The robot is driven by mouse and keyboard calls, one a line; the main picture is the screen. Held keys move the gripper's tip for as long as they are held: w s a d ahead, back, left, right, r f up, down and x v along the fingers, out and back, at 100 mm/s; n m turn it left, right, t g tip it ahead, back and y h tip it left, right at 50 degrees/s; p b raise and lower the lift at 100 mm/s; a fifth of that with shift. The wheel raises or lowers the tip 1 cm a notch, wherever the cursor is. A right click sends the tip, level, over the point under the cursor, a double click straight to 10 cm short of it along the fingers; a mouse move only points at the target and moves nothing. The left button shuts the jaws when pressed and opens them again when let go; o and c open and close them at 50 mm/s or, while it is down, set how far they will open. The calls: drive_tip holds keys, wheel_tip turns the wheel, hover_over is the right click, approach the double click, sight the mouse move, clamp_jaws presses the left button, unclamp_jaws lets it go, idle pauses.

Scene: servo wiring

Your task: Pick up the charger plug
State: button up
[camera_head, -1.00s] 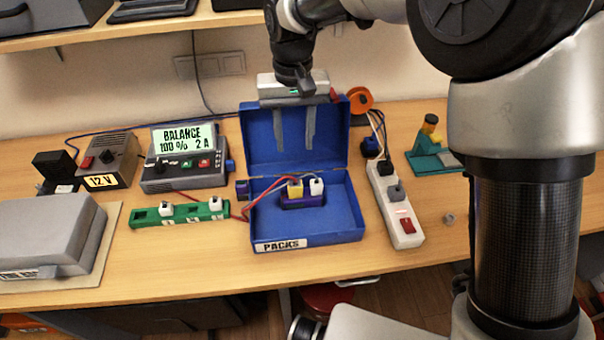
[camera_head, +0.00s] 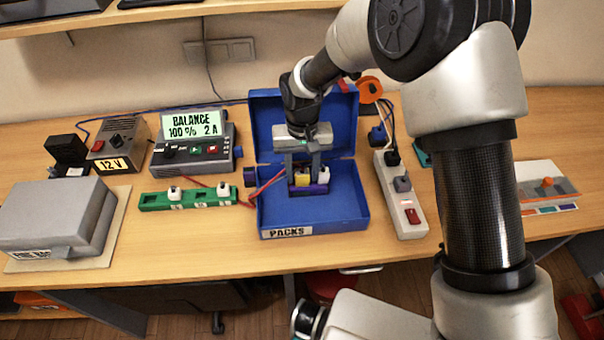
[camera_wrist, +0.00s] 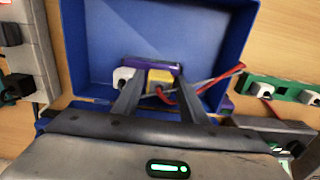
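A yellow plug (camera_head: 302,181) with red and grey leads sits on a purple pack (camera_head: 312,190) inside the open blue box (camera_head: 345,208). A white plug (camera_head: 324,173) stands beside it on the pack. My gripper (camera_head: 302,172) is inside the box, pointing down at the pack. In the wrist view, the open gripper (camera_wrist: 159,92) has its two fingers on either side of the yellow plug (camera_wrist: 159,80), with gaps visible. The white plug (camera_wrist: 123,77) lies outside, by the left finger. I cannot tell which plug is the charger plug; none is labelled so.
The box's raised lid (camera_head: 265,125) stands behind my gripper. A power strip (camera_head: 388,175) with plugs is close on the right. A green board (camera_head: 210,196) with white plugs and a charger with a screen (camera_head: 190,122) are left. Bare table lies in front.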

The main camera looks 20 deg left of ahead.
sight(302, 173)
drive_tip(key=shift+f, duration=0.45)
drive_tip(key=shift+c, duration=0.3)
drive_tip(key=c, duration=0.8)
wheel_tip(302, 173, up, 10)
drive_tip(key=shift+r+b, duration=0.1)
drive_tip(key=shift+b, duration=0.25)
drive_tip(key=shift+c, duration=0.2)
